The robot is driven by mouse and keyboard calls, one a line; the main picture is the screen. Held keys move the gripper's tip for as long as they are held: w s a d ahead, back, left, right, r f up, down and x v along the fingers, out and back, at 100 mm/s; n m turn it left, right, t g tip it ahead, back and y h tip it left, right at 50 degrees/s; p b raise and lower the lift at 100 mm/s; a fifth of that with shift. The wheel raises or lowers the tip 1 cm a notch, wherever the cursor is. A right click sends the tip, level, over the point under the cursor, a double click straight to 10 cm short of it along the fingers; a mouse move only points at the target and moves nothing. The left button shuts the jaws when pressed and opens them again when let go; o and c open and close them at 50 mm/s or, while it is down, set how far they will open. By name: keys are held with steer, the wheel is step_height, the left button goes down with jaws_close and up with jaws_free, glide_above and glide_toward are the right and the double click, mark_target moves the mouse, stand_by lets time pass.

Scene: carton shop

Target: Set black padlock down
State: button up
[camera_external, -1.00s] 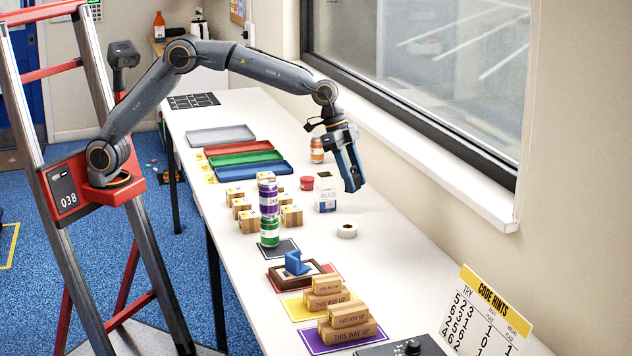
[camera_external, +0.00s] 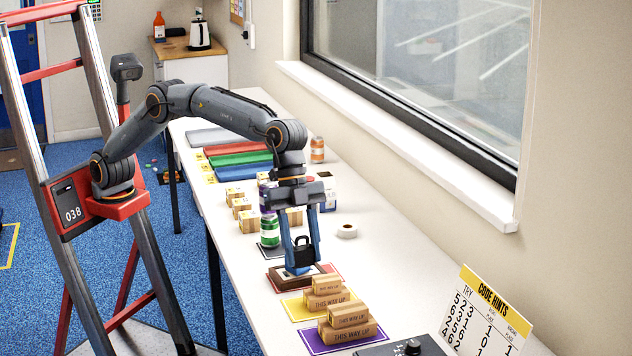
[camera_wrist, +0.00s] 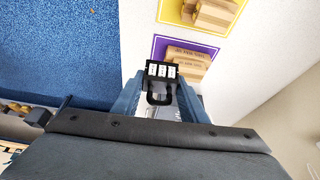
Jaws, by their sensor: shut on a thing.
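My gripper (camera_external: 302,248) is shut on the black padlock (camera_external: 304,255), pointing down with a blue finger on either side of it. In the external view the padlock is in front of or just above the brown wooden frame (camera_external: 276,280) on the red-edged mat; I cannot tell if it touches. The blue piece in that frame is mostly hidden behind the padlock and fingers. In the wrist view the padlock (camera_wrist: 161,70) shows white dials and its shackle between the blue fingers of my gripper (camera_wrist: 160,90).
Stacked wooden blocks stand on a yellow mat (camera_external: 291,309) and a purple mat (camera_external: 308,340) nearer the camera. Cans (camera_external: 270,232) and small wooden cubes (camera_external: 249,221) stand behind. A tape roll (camera_external: 347,231) lies to the right, with bare table around it.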

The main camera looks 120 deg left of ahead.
steer(key=shift+m, duration=0.3)
steer(key=shift+s+d+f+p, duration=0.1)
steer(key=shift+d+f+p, duration=0.3)
steer(key=shift+f, duration=2.1)
steer(key=shift+s+d+f+p, duration=0.15)
steer(key=shift+d+f, duration=0.6)
steer(key=shift+f, duration=1.75)
steer(key=shift+s+d+f+p, duration=0.1)
steer(key=shift+d+f+p, duration=0.3)
steer(key=shift+f, duration=2.1)
steer(key=shift+d+f, duration=0.1)
steer(key=shift+d, duration=0.05)
steer(key=shift+f+b, duration=0.35)
steer(key=shift+b, duration=0.05)
steer(key=o, duration=1.3)
steer(key=b+v, duration=0.1)
steer(key=v, duration=1.2)
steer(key=shift+w, duration=0.25)
